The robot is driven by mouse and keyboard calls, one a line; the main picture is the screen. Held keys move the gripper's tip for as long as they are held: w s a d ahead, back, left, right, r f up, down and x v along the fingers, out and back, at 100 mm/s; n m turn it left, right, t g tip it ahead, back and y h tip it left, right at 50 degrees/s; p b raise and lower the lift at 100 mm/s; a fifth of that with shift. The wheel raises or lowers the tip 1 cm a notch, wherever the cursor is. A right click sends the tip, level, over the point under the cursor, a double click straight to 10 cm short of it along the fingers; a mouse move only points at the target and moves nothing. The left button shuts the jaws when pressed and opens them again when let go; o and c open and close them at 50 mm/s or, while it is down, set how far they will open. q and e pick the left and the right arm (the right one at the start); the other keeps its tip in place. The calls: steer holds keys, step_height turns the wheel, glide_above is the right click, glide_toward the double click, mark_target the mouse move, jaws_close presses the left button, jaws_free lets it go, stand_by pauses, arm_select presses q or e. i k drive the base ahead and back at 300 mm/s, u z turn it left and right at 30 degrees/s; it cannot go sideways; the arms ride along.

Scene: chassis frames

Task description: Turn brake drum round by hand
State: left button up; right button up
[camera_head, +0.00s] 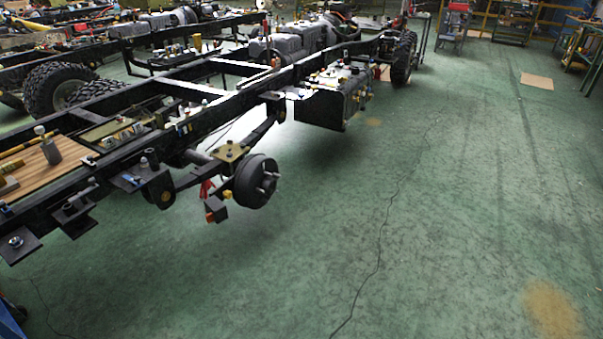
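The brake drum (255,182) is a dark round drum on the near end of the axle, below the chassis frame. Its face with several studs points right, toward the open floor. No wheel is on it. A yellow-brown plate (230,153) sits on the axle just behind and above it, and a small yellow part (227,196) shows at its left. Neither of my grippers shows in the head view, and nothing of mine touches the drum.
The long black chassis frame (225,104) runs from lower left to upper middle. A dark tank (325,107) hangs from it beyond the drum.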

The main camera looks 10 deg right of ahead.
mark_target(255, 182)
steer(key=z, duration=0.85)
steer(key=i, duration=2.1)
steer(key=u, duration=1)
